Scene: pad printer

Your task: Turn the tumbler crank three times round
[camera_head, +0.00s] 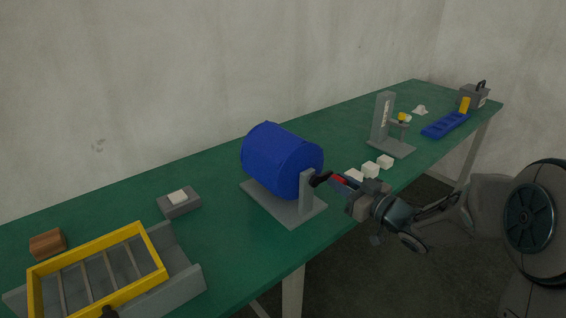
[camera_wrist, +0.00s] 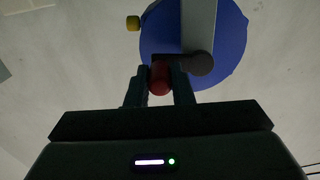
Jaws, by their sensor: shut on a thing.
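The blue tumbler drum (camera_head: 278,160) lies on its side on a grey stand (camera_head: 306,196) on the green table. Its end face also shows in the wrist view (camera_wrist: 232,40). A dark crank arm (camera_head: 320,179) sits at the drum's right end, in front of the upright; in the wrist view the dark crank hub (camera_wrist: 200,63) is right of the handle. My gripper (camera_head: 345,181) is at the crank from the right. In the wrist view its fingers (camera_wrist: 160,84) are shut on the red crank handle (camera_wrist: 160,74), which partly shows between them.
White cubes (camera_head: 371,170) lie close behind my gripper. A grey press-like stand (camera_head: 384,122) and a blue tray (camera_head: 446,125) are farther right. A yellow frame (camera_head: 152,252) on a grey base and a grey block (camera_head: 178,204) with a white top are left. The table's front edge runs below my arm.

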